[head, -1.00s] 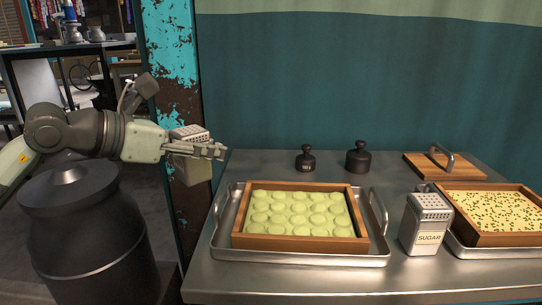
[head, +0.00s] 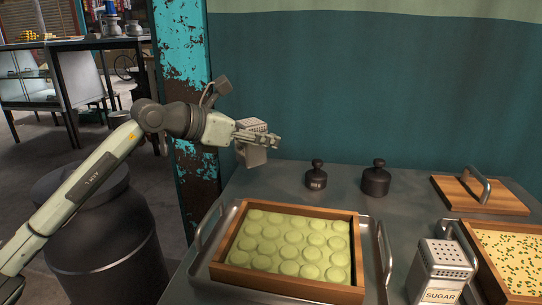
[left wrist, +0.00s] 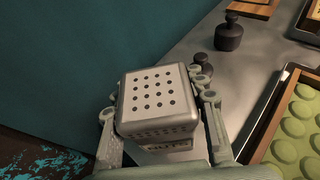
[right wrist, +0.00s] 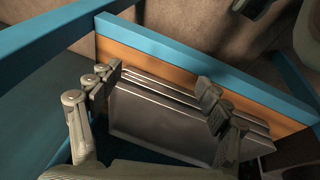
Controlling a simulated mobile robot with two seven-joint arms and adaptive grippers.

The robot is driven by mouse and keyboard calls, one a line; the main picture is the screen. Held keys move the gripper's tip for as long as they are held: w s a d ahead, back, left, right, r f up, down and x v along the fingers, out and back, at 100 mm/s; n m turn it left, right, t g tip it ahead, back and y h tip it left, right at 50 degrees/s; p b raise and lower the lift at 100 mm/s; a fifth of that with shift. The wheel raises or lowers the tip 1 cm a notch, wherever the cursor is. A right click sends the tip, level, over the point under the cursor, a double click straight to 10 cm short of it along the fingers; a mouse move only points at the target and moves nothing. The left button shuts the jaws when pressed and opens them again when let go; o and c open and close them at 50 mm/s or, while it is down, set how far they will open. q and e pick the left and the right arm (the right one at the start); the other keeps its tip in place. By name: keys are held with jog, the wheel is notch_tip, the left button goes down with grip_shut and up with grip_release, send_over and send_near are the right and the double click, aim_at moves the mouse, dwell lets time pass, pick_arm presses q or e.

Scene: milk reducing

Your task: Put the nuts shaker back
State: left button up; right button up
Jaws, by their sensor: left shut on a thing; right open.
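The nuts shaker (head: 255,156) is a square metal shaker with a perforated top. My left gripper (head: 262,139) is shut on it and holds it upright in the air, near the table's back left corner. In the left wrist view the shaker (left wrist: 158,98) sits between the two fingers, with its holed lid up and its label partly hidden. My right gripper (right wrist: 155,98) is open, its fingers apart over metal sheets or trays by an orange and blue frame. It is not in the head view.
The metal table (head: 335,200) holds a tray of green rounds in a wooden frame (head: 360,250), two dark weights (head: 376,180), a sugar shaker (head: 440,268), a speckled slab (head: 512,255) and a wooden board with handle (head: 480,193). The back left corner is clear.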

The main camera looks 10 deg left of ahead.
pick_arm(q)
jog(key=w, duration=0.1)
jog(key=w+f, duration=0.2)
jog(key=w, duration=0.1)
jog(key=shift+d+f, duration=0.25)
jog(key=shift+d, duration=0.1)
notch_tip(320, 180, down, 3)
jog(key=shift+f, duration=0.4)
pick_arm(e)
jog(key=shift+w+f, duration=0.25)
jog(key=shift+f, duration=0.3)
pick_arm(q)
jog(key=shift+f, duration=0.1)
pick_arm(e)
jog(key=shift+s+f, duration=0.1)
pick_arm(q)
jog(key=o, duration=1.4)
pick_arm(e)
jog(key=shift+r, duration=0.3)
